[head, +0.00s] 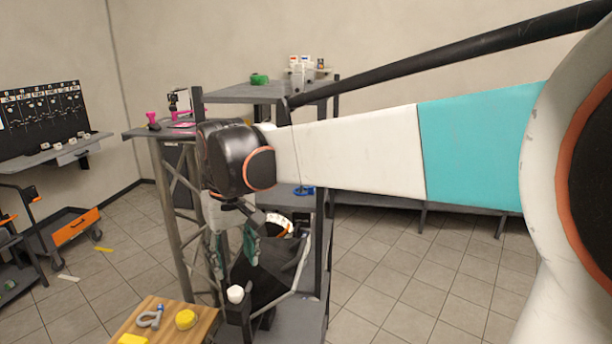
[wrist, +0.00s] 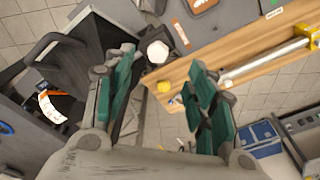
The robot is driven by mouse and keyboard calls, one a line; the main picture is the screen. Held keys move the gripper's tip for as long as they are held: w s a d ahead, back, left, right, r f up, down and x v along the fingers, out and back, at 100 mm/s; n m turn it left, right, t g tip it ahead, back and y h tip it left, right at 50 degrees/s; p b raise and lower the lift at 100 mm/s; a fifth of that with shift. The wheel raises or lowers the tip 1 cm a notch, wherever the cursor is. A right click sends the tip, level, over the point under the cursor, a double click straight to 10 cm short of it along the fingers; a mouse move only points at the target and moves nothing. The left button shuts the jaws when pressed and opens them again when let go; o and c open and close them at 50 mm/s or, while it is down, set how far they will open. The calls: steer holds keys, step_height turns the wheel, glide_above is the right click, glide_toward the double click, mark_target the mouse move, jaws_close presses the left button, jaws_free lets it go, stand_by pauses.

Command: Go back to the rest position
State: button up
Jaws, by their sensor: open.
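My gripper (wrist: 162,95) is open in the wrist view, with green pads on both fingers and nothing between them. In the head view my gripper (head: 232,252) hangs down from my outstretched arm beside the dark metal truss rack. A white round cap-like piece (head: 236,294) stands below it; it also shows in the wrist view (wrist: 158,51), past the fingertips. My arm hides part of the rack and the back wall.
A wooden board (head: 200,315) with yellow pieces and a grey clamp-like piece is at the lower left. A grey upper shelf (head: 235,93) holds a green roll (head: 259,79). Tiled floor is open at right.

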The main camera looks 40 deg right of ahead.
steer(key=s+f+t+b, duration=0.6)
steer(key=s+f+b, duration=0.4)
steer(key=s+f, duration=0.5)
steer(key=shift+s+f, duration=0.4)
steer(key=shift+f, duration=0.45)
steer(key=shift+a, duration=0.1)
